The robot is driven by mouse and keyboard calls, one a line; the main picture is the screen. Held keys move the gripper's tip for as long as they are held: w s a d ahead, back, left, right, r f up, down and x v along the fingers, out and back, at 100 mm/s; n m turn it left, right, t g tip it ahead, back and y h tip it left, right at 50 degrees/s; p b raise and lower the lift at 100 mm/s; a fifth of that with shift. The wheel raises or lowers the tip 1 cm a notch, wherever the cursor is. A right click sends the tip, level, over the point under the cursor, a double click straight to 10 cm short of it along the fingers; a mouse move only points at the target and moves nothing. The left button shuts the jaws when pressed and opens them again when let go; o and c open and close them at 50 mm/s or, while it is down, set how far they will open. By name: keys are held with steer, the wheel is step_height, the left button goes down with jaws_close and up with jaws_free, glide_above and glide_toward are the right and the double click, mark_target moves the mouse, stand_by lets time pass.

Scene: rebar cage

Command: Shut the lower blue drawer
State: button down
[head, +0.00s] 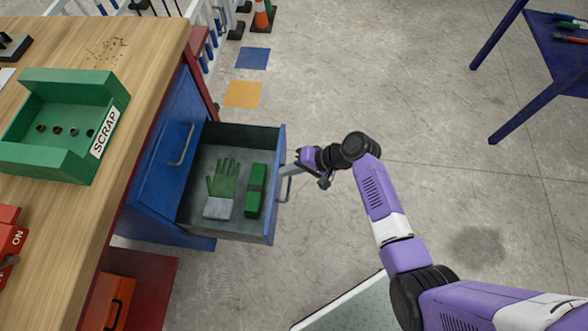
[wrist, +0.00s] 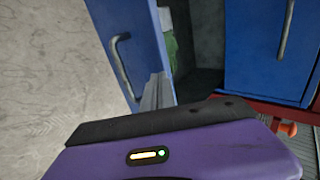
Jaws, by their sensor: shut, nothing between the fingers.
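The lower blue drawer (head: 272,215) is pulled far out of the blue cabinet under the workbench. A green and grey glove (head: 223,180) and a green box (head: 256,190) with a dark band lie inside it. My gripper (head: 288,169) is shut and empty at the outer side of the drawer front, near its top and beside the handle (head: 286,186). In the wrist view the drawer front (wrist: 143,35) and its handle (wrist: 122,65) show close to the fingers (wrist: 158,92). I cannot tell whether the fingertips touch the front.
The upper blue drawer (head: 175,125) is shut. A green SCRAP tray (head: 75,85) stands on the wooden bench top (head: 135,60). A dark blue table (head: 560,55) is at the upper right. The concrete floor right of the drawer is clear.

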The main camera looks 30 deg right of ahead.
steer(key=shift+a, duration=0.1)
steer(key=w+a+b, duration=0.3)
steer(key=w+a, duration=1)
steer(key=a, duration=0.5)
steer(key=shift+w+a+b, duration=0.2)
steer(key=shift+b, duration=0.2)
